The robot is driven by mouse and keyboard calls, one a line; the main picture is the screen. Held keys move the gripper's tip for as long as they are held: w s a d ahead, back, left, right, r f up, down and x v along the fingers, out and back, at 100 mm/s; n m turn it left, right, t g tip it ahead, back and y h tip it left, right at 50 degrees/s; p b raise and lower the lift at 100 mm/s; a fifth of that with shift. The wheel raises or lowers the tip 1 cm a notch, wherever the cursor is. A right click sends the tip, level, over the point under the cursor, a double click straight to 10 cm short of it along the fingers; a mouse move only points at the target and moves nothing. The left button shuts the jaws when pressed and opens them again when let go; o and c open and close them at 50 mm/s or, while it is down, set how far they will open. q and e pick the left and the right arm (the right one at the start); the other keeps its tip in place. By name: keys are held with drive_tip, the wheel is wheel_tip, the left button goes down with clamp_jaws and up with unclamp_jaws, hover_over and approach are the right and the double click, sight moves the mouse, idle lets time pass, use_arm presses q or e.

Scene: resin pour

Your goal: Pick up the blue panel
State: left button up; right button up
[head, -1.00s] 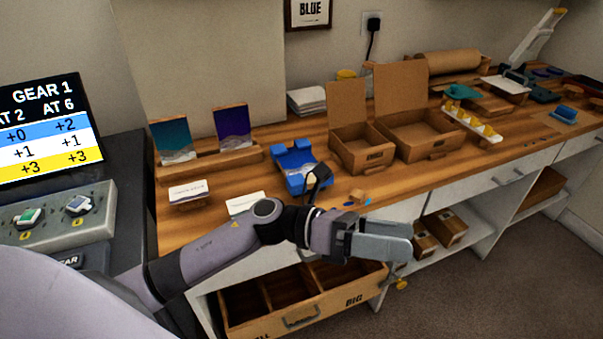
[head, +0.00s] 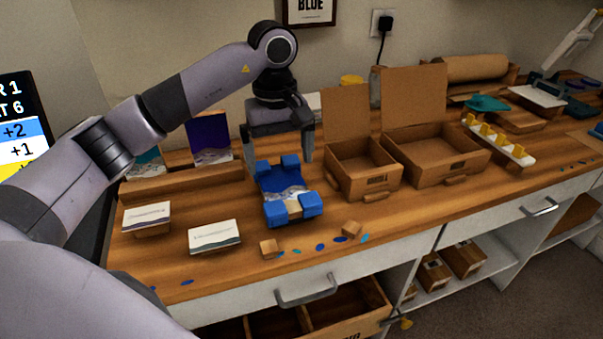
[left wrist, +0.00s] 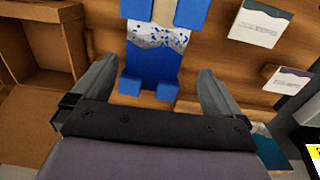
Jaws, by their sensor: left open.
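The blue panel (head: 276,182), blue with a white wavy band and a pale wooden end, lies flat in a blue holder (head: 310,204) with raised corner blocks on the bench. In the left wrist view the panel (left wrist: 155,62) shows between my fingers, with the holder's corner blocks (left wrist: 190,12) around it. My left gripper (head: 277,156) is open and points down above the far end of the holder, one finger to each side. It also shows in the left wrist view (left wrist: 155,75), with nothing between its fingers. My right gripper is not in view.
Two panels, one purple (head: 208,135) and one partly hidden teal (head: 146,162), stand in a wooden rack at left. Two cards (head: 214,236) stand in front. Open cardboard boxes (head: 362,168) stand close at right.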

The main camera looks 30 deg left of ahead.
sight(284, 186)
use_arm(q)
drive_tip(key=shift+w+a, duration=0.2)
drive_tip(key=shift+w, duration=0.25)
drive_tip(key=shift+w+f, duration=0.1)
drive_tip(key=shift+w, duration=0.1)
drive_tip(key=f, duration=0.6)
drive_tip(key=shift+s+d+f, duration=0.2)
drive_tip(key=shift+s+f, duration=0.05)
drive_tip(key=shift+f, duration=0.1)
drive_tip(key=c, duration=0.6)
